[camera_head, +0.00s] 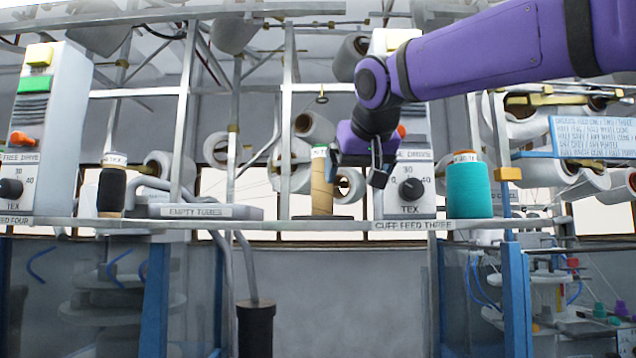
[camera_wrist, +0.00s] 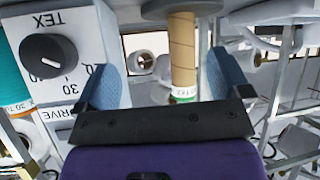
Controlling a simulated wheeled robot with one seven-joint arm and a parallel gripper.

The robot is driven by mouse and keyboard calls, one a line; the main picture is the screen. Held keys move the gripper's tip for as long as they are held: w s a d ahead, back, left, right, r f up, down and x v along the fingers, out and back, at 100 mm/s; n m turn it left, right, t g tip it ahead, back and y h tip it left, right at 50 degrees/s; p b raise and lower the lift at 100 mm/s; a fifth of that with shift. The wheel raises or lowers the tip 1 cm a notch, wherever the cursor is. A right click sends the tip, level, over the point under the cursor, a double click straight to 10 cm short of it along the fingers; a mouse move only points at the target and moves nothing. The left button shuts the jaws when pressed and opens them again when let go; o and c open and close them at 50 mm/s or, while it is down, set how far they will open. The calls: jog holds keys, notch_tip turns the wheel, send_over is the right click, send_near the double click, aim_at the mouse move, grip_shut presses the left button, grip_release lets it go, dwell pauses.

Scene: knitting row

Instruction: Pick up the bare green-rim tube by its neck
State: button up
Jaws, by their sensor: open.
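The bare green-rim tube (camera_head: 322,188) is a tan cardboard tube standing upright on a dark base on the shelf, its green rim at the top. In the wrist view, the tube (camera_wrist: 182,50) appears upside down between the two blue-padded fingers of my gripper (camera_wrist: 166,72), nearer the right finger. The green rim is low, near the palm. I cannot tell if a finger touches the tube.
A teal cone (camera_head: 469,190) stands at right on the shelf (camera_head: 300,225). The white TEX dial box (camera_head: 408,190) is close to my gripper's right. A black-wound spool (camera_head: 111,188) and an empty-tubes tray (camera_head: 205,212) are at left. Metal posts (camera_head: 287,100) rise behind.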

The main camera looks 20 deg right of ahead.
jog(key=t, duration=0.2)
send_near(325, 152)
jog(key=x, duration=0.2)
jog(key=shift+m, duration=0.3)
jog(key=x, duration=1)
jog(key=shift+w+f, duration=0.15)
jog(key=shift+w, duration=0.15)
jog(key=shift+c, duration=0.2)
jog(key=c, duration=1.2)
jog(key=shift+o, duration=0.2)
